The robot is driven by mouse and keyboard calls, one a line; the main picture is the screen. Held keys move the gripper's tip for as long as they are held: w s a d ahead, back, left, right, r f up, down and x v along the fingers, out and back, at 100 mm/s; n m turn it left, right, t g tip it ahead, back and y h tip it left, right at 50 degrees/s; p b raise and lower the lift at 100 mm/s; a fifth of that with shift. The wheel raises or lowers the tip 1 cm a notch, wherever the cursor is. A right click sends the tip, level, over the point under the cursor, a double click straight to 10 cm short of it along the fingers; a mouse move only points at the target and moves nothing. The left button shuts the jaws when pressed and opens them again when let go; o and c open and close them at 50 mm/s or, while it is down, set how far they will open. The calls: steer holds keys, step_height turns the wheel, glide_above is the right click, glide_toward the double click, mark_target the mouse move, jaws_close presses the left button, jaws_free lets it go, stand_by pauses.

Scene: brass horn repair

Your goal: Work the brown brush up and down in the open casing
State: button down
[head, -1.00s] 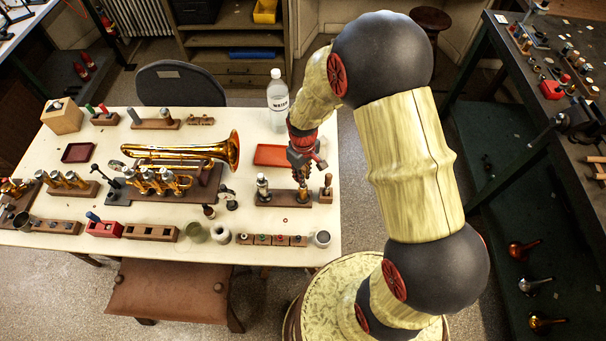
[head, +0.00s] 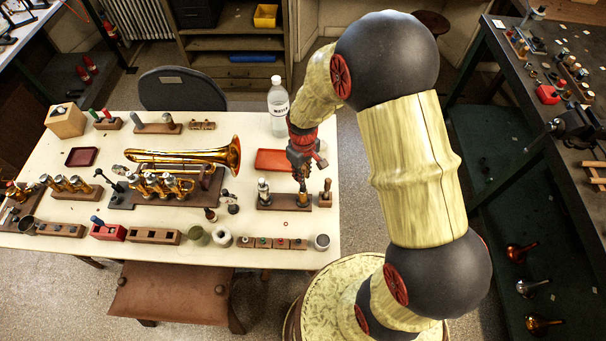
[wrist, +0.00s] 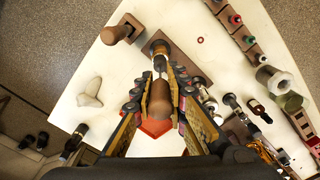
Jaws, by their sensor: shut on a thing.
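The brown brush (wrist: 160,97) is in my gripper (wrist: 160,78), which is shut on its wooden handle. In the head view my gripper (head: 302,172) is just above the brass casing (head: 303,198), which stands on a wooden block (head: 283,204). The brush is upright over the casing and its lower end appears to be in the mouth. How deep it sits is hidden.
A red tray (head: 271,159) and a water bottle (head: 278,108) are behind. The trumpet (head: 190,157) lies left. The table's right edge is close.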

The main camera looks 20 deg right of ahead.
mark_target(303, 167)
steer(key=shift+r+p, duration=1.65)
steer(key=shift+r, duration=0.8)
